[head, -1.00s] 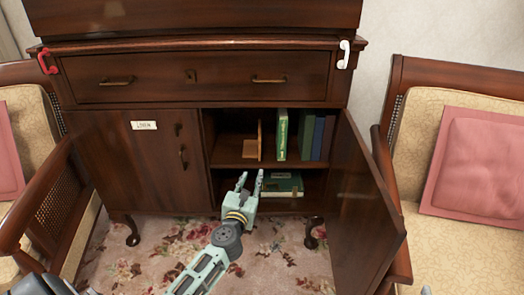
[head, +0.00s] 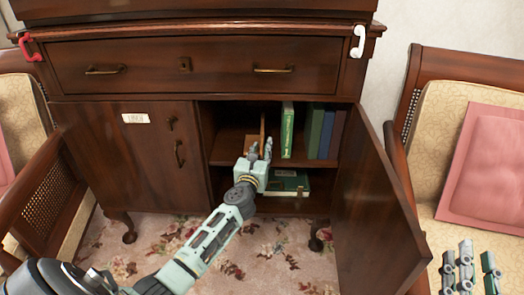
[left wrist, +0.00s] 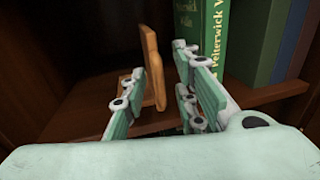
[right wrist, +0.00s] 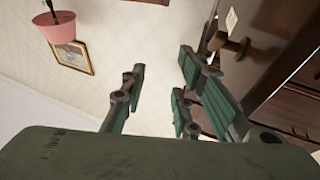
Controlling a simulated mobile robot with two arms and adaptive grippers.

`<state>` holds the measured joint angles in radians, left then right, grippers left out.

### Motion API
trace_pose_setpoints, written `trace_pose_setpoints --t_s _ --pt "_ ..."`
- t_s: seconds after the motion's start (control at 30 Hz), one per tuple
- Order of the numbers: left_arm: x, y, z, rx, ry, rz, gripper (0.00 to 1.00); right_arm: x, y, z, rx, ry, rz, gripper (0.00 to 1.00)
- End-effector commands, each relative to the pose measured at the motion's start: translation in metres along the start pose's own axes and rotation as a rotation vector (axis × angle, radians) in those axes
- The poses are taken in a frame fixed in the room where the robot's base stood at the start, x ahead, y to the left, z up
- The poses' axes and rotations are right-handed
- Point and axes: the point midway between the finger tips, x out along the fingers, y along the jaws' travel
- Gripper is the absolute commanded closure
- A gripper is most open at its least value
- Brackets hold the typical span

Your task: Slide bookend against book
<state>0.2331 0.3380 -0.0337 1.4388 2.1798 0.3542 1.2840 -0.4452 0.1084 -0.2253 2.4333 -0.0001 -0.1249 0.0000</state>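The wooden bookend (left wrist: 151,66) stands upright on the cabinet's upper shelf (head: 230,146); its upper edge also shows in the head view (head: 262,127). The green book (head: 287,128) stands to its right with a gap between them, and shows in the left wrist view (left wrist: 203,28) with white lettering. My left gripper (head: 260,147) is open at the front of the shelf. In the left wrist view its fingers (left wrist: 160,75) are apart, with the bookend showing between them, apparently farther in. My right gripper (right wrist: 160,85) is open and empty, away from the shelf; part of it shows at the head view's lower right.
Several darker books (head: 322,132) stand right of the green book. A flat green book (head: 288,183) lies on the lower shelf. The open cabinet door (head: 372,215) bounds the right side; the closed left door (head: 110,165) bounds the left. Chairs flank the cabinet.

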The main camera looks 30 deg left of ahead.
Motion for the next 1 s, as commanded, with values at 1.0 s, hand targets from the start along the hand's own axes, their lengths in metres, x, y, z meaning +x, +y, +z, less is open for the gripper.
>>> trace_pose_setpoints --t_s 1.0 --pt "0.012 0.000 0.000 0.001 0.000 -0.001 1.00 0.000 -0.003 -0.022 0.004 0.112 -0.006 0.72"
